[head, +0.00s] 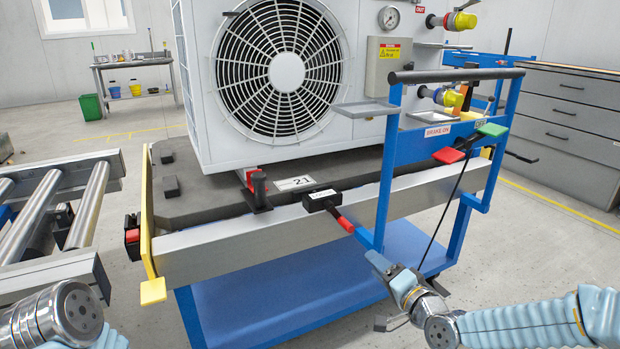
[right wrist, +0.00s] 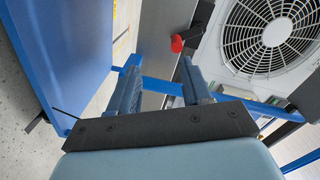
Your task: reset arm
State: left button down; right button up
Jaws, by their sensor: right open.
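My right gripper (head: 380,264) is in front of the blue trolley frame, at the lower right of the head view. In the right wrist view its two fingers (right wrist: 158,72) stand apart, with nothing held between them. Blue frame bars show beyond them. Part of my left arm (head: 62,316) shows at the bottom left of the head view. The left gripper is out of view.
A fan unit (head: 286,70) stands on a dark pallet (head: 205,190) on the blue trolley (head: 300,290). A black box with a red-tipped handle (head: 345,224) juts out near my right gripper. A roller conveyor (head: 50,215) stands left. Grey drawers (head: 565,125) stand right.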

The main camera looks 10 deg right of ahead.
jog(key=s+a+f+n+g+p, duration=0.1)
jog(key=s+a+f+g+p, duration=0.2)
jog(key=f, duration=0.5)
jog(key=s+a+f+n+g+p, duration=0.1)
jog(key=s+a+f+g, duration=0.3)
jog(key=f, duration=0.4)
jog(key=s+a+f+n+g+h+p, duration=0.1)
jog(key=s+f+g, duration=0.3)
jog(key=s, duration=0.5)
jog(key=s+a+f+n+g+p, duration=0.1)
jog(key=s+f+n+g, duration=0.3)
jog(key=s+f, duration=0.4)
jog(key=shift+s+a+f+h+p, duration=0.3)
jog(key=shift+s+a+f+h, duration=0.1)
jog(key=shift+a, duration=0.35)
jog(key=shift+w, duration=0.1)
